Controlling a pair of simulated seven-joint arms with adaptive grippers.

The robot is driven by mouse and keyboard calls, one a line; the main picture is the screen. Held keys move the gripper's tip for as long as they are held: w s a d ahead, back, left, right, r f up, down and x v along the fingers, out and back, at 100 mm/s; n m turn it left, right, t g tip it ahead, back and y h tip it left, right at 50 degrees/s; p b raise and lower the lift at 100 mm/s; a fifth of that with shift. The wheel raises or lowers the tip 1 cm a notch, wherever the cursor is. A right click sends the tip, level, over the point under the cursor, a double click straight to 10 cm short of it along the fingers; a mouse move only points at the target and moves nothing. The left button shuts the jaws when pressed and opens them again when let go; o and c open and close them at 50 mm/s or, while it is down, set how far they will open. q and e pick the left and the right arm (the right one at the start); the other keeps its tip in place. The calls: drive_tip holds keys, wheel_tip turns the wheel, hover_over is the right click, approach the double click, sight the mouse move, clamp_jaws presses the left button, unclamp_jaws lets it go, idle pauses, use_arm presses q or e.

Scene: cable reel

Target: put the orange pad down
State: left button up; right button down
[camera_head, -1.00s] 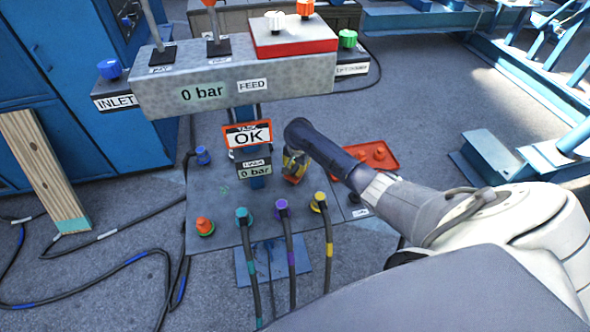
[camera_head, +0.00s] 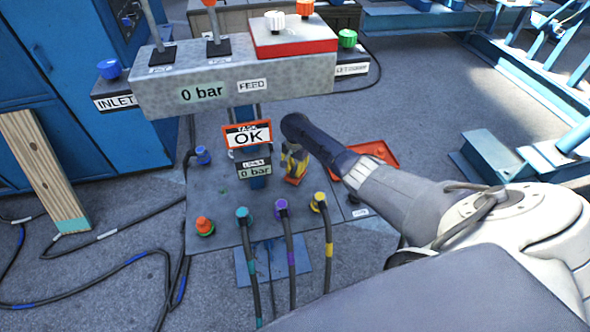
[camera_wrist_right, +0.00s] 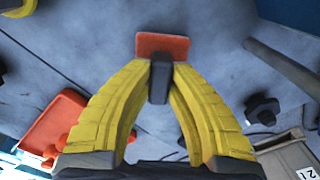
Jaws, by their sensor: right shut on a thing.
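The orange pad (camera_wrist_right: 163,44) is a flat orange plate with a dark grip block, held at the fingertips in the right wrist view. My right gripper (camera_wrist_right: 160,76) has its yellow fingers closed on that dark block. In the head view my right gripper (camera_head: 294,172) is just right of the OK sign (camera_head: 248,136), with a bit of orange at its lower end. I cannot tell whether the pad touches the surface below it. My left gripper is not in view.
A red-orange tray (camera_head: 386,160) lies behind my right arm; it also shows in the right wrist view (camera_wrist_right: 45,130) with orange pieces in it. Teal, purple and yellow hose plugs (camera_head: 281,207) stand in front.

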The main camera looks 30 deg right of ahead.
sight(296, 168)
drive_tip(key=c, duration=1.4)
unclamp_jaws()
drive_tip(key=shift+f, duration=0.1)
drive_tip(key=shift+o, duration=0.2)
drive_tip(key=shift+r, duration=3.95)
drive_tip(key=shift+d, duration=0.1)
